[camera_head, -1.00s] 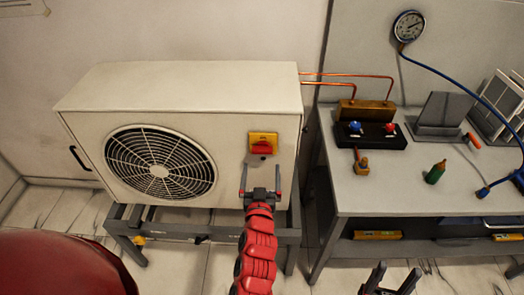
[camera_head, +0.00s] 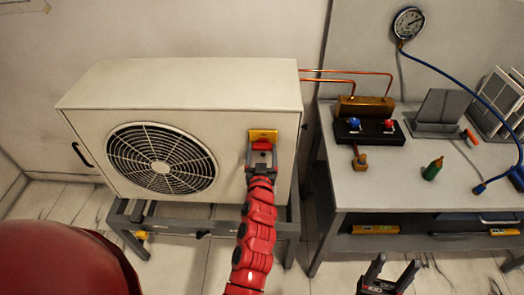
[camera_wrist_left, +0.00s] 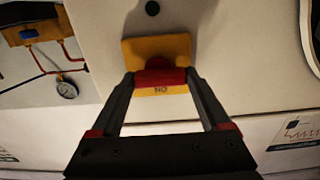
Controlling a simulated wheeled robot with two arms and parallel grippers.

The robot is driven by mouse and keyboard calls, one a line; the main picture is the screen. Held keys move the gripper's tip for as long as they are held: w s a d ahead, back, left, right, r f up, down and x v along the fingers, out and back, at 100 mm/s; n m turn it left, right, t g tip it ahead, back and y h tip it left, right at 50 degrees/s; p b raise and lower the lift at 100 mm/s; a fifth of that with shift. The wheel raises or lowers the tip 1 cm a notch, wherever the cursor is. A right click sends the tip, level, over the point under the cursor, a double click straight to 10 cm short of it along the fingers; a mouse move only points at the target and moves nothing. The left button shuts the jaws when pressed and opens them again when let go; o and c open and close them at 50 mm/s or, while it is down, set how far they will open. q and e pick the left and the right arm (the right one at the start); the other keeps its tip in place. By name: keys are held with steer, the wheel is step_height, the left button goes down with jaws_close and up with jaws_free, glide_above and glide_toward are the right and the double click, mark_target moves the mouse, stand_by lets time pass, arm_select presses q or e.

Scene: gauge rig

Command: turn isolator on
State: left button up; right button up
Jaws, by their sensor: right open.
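The isolator is a yellow plate (camera_head: 263,134) with a red handle (camera_head: 262,146) on the front of the white outdoor unit (camera_head: 180,92), right of its fan grille. In the left wrist view the yellow plate (camera_wrist_left: 178,47) and red handle (camera_wrist_left: 160,76) show, with upside-down lettering that looks like "ON" beside the handle. My left gripper (camera_head: 261,153) is at the isolator, its fingers on both sides of the red handle with hardly any gap, appearing closed on it. The handle's exact angle is partly hidden. My right gripper (camera_head: 390,272) is open and empty at the bottom, away from the isolator.
A grey bench (camera_head: 375,190) on the right carries a black valve block (camera_head: 370,132), a green bottle (camera_head: 433,169) and a blue hose (camera_head: 460,90) to a gauge (camera_head: 408,23). Copper pipes (camera_head: 345,79) run from the unit. The unit stands on a grey frame (camera_head: 290,222).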

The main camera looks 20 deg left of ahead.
arm_select(q)
steer(key=c, duration=0.6)
steer(key=m+b, duration=0.1)
steer(key=m, duration=0.1)
steer(key=shift+f+m+b, duration=0.15)
steer(key=shift+m+b, duration=0.25)
steer(key=m+b, duration=0.1)
steer(key=m, duration=0.3)
steer(key=shift+d+m, duration=0.1)
steer(key=shift+m, duration=0.2)
steer(key=m+b, duration=0.1)
steer(key=m, duration=0.1)
steer(key=shift+m, duration=0.4)
steer(key=m, duration=0.2)
steer(key=shift+r+m, duration=0.2)
steer(key=shift+m, duration=0.1)
steer(key=m, duration=0.4)
steer(key=shift+m, duration=0.7)
